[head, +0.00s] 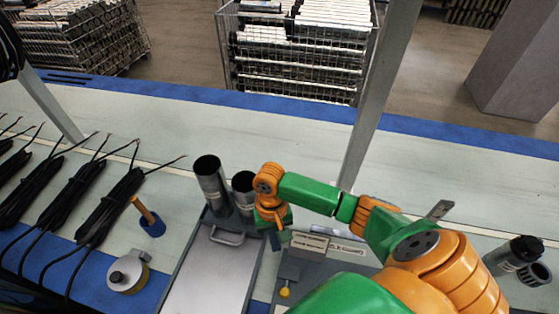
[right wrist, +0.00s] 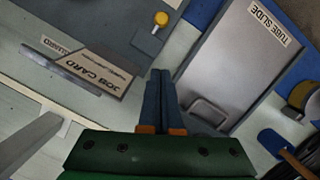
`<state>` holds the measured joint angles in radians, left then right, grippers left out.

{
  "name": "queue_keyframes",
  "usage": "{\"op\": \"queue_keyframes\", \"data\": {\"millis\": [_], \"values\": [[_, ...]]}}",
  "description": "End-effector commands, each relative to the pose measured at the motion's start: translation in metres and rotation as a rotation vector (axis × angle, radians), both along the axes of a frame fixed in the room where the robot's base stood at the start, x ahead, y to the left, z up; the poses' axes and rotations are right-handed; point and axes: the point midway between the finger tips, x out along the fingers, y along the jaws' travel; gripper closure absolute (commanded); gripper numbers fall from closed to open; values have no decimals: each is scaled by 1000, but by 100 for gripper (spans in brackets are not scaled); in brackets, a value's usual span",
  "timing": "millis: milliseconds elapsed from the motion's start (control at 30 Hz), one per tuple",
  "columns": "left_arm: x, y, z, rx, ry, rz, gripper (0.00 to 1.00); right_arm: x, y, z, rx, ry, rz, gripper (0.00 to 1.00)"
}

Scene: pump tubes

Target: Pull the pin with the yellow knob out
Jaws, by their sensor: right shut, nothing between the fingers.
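The yellow knob (head: 285,292) of the pin sits on a grey fixture (head: 290,271) near the bottom middle of the head view. In the right wrist view the yellow knob (right wrist: 161,18) shows at the top, with a short pale shaft below it that enters the grey fixture (right wrist: 125,22). My right gripper (head: 276,242) is shut and empty, its fingers pointing down between the fixture and the tray. In the right wrist view the closed fingertips (right wrist: 160,74) are apart from the knob, which lies beyond them. My left gripper is not in view.
A grey tube slide tray (head: 188,292) with a handle lies left of the fixture. Dark tubes (head: 211,183) stand behind it. A job card (right wrist: 95,72) lies beside the fixture. A tape roll (head: 127,272), an orange-handled tool (head: 148,216) and black cables (head: 110,205) lie left.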

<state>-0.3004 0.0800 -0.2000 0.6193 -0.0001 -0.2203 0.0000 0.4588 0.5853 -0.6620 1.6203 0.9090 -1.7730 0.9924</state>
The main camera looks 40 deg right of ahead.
Motion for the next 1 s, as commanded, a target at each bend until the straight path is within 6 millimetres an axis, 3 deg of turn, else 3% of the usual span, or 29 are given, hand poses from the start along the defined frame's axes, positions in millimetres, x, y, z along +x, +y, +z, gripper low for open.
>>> {"op": "queue_keyframes", "data": {"millis": [400,600,1000], "values": [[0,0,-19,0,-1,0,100,-19,7,-89,-2,4,0,100],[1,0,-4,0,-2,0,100,-46,18,-94,-1,3,1,100],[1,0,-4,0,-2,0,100,-52,22,-98,-1,0,0,100]]}}
